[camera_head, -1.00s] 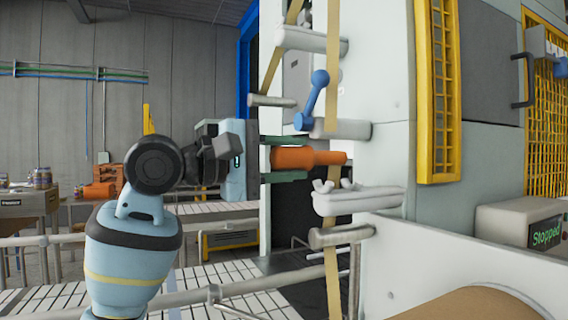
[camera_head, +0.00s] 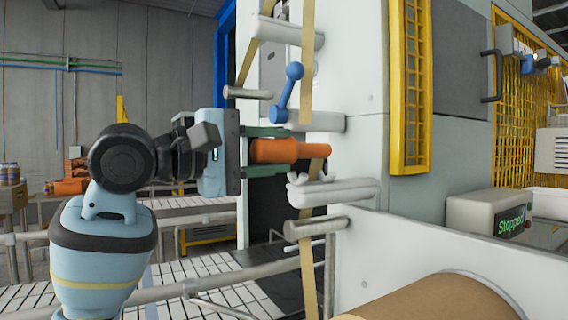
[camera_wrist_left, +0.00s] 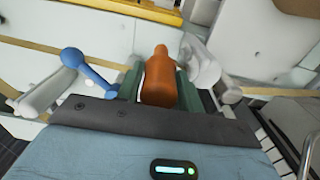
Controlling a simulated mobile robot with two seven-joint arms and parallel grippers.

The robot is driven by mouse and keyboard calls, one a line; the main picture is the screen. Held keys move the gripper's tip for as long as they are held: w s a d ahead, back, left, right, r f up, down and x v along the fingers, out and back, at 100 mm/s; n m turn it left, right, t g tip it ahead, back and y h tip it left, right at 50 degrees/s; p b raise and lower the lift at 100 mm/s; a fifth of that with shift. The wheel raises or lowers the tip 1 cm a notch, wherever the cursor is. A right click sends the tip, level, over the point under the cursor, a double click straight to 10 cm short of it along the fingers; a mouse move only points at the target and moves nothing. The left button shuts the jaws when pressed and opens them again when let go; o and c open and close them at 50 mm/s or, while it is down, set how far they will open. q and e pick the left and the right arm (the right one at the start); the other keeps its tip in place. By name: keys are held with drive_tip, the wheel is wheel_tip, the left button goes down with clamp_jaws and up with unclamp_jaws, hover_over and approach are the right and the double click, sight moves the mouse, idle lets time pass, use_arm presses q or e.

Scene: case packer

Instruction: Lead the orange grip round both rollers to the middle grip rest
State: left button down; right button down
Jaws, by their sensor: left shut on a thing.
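The orange grip (camera_head: 288,150) lies level in my left gripper (camera_head: 280,146), its narrow end pointing right toward the white machine panel. In the left wrist view the orange grip (camera_wrist_left: 158,80) sits between both green fingers. A tan web (camera_head: 308,272) hangs down below the grip, past a grey roller (camera_head: 318,227). Another grey roller (camera_head: 248,93) is up and left of the grip. A white holder with wing-shaped prongs (camera_head: 340,191), possibly a grip rest, is just below and right of it. Other pale bars (camera_head: 287,31) stick out higher. My right gripper is out of view.
A blue ball-ended lever (camera_head: 287,92) stands just above the gripper, and beside it in the left wrist view (camera_wrist_left: 88,72). A large brown roll (camera_head: 430,300) is at lower right. A grey box reads "Stopped" (camera_head: 490,212). A yellow frame (camera_head: 411,90) is on the panel.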

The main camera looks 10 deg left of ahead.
use_arm(q)
drive_tip(key=shift+f, duration=0.2)
idle(0.3)
drive_tip(key=shift+f, duration=0.9)
unclamp_jaws()
drive_tip(key=shift+f, duration=0.1)
idle(0.7)
drive_tip(key=shift+s, duration=0.1)
drive_tip(key=v, duration=1)
idle(1.1)
idle(0.5)
